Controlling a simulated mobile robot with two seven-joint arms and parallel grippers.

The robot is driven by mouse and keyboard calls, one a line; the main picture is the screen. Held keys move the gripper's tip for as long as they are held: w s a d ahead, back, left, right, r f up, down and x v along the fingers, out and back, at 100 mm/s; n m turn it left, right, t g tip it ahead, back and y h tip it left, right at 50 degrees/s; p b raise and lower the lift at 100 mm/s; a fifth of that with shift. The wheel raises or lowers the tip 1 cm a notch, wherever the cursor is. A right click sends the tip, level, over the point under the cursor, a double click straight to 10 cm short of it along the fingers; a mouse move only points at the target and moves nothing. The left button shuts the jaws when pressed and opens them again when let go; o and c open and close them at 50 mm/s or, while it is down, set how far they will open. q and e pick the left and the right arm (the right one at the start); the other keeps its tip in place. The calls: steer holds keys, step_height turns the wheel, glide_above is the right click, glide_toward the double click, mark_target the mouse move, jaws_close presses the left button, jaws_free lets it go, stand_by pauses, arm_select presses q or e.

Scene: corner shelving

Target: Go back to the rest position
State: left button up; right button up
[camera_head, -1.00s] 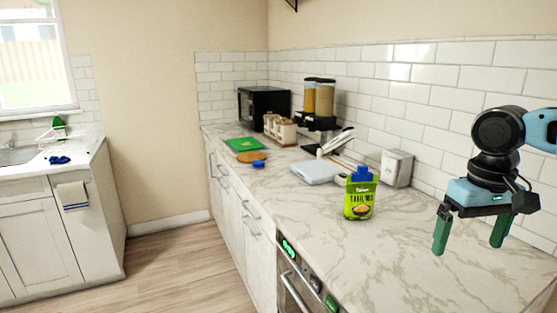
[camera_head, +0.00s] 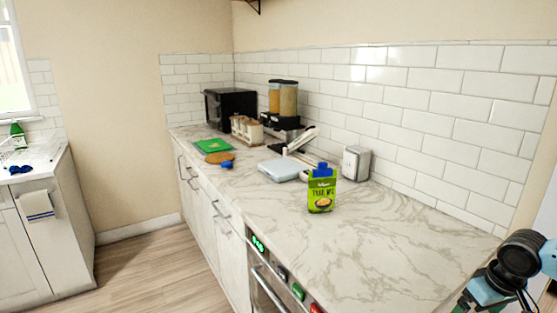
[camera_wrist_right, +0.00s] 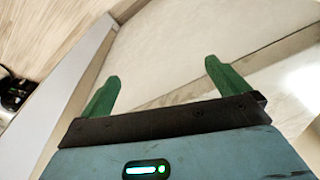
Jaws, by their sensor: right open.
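My right gripper shows in the right wrist view (camera_wrist_right: 160,82) with its two green fingers spread apart and nothing between them. The left gripper is in neither view.
A green carton with a blue cap (camera_head: 321,190) stands upright on the counter. Behind it are a metal napkin holder (camera_head: 355,163), a pale blue flat box (camera_head: 284,170), cereal dispensers (camera_head: 283,98) and a black microwave (camera_head: 230,107). The counter's right part is clear.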

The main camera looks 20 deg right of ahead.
steer(key=s+a+f+n+t+p, duration=0.1)
steer(key=s+a+f, duration=0.3)
steer(key=s+f, duration=0.55)
steer(key=s+a+f+t+p, duration=0.1)
steer(key=s+a+f, duration=0.4)
steer(key=f, duration=0.7)
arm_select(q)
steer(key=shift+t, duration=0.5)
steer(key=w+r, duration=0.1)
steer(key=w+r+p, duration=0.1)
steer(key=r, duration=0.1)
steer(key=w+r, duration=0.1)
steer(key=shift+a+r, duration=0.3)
arm_select(e)
steer(key=s+a+n+t+y, duration=0.1)
steer(key=s+a+t, duration=0.1)
steer(key=a, duration=1)
steer(key=s+a+n+t+y, duration=0.1)
steer(key=s+a, duration=0.4)
steer(key=a, duration=0.8)
steer(key=shift+s+f+t, duration=0.2)
steer(key=shift+s+t, duration=0.1)
steer(key=shift+t, duration=0.6)
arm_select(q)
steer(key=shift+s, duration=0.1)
arm_select(e)
steer(key=shift+a, duration=0.1)
